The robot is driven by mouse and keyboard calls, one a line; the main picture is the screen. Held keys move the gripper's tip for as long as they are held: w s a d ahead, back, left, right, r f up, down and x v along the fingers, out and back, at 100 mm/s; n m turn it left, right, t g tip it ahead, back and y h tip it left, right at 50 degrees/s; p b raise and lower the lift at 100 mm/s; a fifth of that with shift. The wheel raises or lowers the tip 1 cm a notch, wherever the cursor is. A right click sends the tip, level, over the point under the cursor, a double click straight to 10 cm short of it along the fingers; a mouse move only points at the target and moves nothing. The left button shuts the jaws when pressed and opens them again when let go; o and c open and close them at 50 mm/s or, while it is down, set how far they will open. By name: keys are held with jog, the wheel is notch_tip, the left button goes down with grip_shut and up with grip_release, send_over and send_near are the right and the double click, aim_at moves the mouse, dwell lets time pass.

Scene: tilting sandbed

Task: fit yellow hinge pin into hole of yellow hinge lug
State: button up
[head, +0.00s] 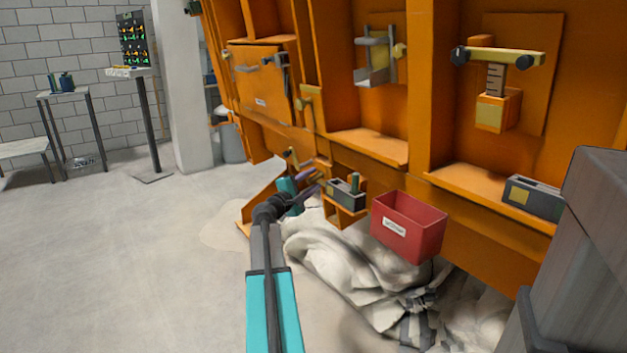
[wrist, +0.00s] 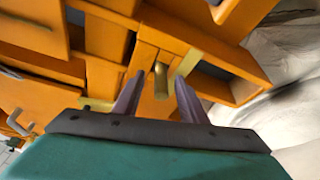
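My gripper (head: 309,186) reaches to the low orange ledge in the head view. In the wrist view its two purple fingers (wrist: 157,78) are spread apart, with no contact on anything between them visible. A dull yellow upright piece (wrist: 161,80) shows in the gap between the fingers, and a slanted yellow strip (wrist: 188,62) shows by the right fingertip. I cannot tell which of these is the hinge pin or the lug. The lug's hole cannot be made out.
A grey block (head: 345,193) with a green peg sits right of my gripper. A red bin (head: 409,226) hangs further right, above a crumpled pale cloth (head: 345,268). The orange frame (head: 365,145) rises behind. Open floor (head: 130,260) lies to the left.

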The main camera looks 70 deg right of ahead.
jog(key=p+v, duration=0.2)
jog(key=v, duration=1)
jog(key=shift+a, duration=0.25)
jog(key=shift+r, duration=0.1)
